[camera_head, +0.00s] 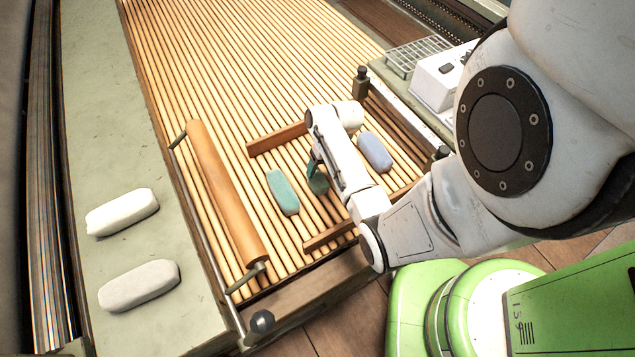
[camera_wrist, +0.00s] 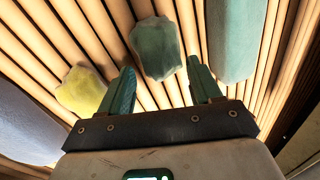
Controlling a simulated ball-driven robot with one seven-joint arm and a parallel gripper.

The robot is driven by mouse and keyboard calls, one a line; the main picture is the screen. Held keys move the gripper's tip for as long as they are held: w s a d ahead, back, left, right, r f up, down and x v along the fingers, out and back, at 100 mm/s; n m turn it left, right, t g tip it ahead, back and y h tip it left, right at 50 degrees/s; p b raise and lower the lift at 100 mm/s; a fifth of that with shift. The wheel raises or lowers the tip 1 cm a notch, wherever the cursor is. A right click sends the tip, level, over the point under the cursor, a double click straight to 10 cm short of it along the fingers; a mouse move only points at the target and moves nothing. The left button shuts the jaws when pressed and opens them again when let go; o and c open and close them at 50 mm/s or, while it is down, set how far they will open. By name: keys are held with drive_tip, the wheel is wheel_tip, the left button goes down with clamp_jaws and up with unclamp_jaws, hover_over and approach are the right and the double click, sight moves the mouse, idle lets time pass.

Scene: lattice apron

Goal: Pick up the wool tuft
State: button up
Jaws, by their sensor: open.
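My gripper (camera_wrist: 161,65) is open, with its two green fingers apart. In the wrist view a rounded, lumpy grey-green tuft (camera_wrist: 157,44) lies on the slats just beyond the fingertips, roughly between them. A smaller pale yellow tuft (camera_wrist: 82,90) lies to the left, outside the left finger. I cannot tell which of the two is the wool tuft meant. In the head view my gripper (camera_head: 317,170) points down between a teal pad and a lavender pad. The yellow tuft is hidden there, and I cannot clearly separate the grey-green one from my fingers.
The teal pad (camera_head: 283,192) and lavender pad (camera_head: 375,152) lie on the slatted apron (camera_head: 215,60). Wooden bars (camera_head: 277,139) and a wooden roller (camera_head: 222,187) stand around this area. Two pale pads (camera_head: 122,212) lie on the left ledge. A white box (camera_head: 437,82) stands at the right.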

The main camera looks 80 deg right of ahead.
sight(319, 176)
drive_tip(key=x, duration=0.3)
drive_tip(key=shift+a+f+b, duration=0.1)
drive_tip(key=shift+f+b, duration=0.15)
drive_tip(key=shift+b, duration=0.05)
drive_tip(key=c, duration=0.7)
drive_tip(key=shift+r, duration=0.1)
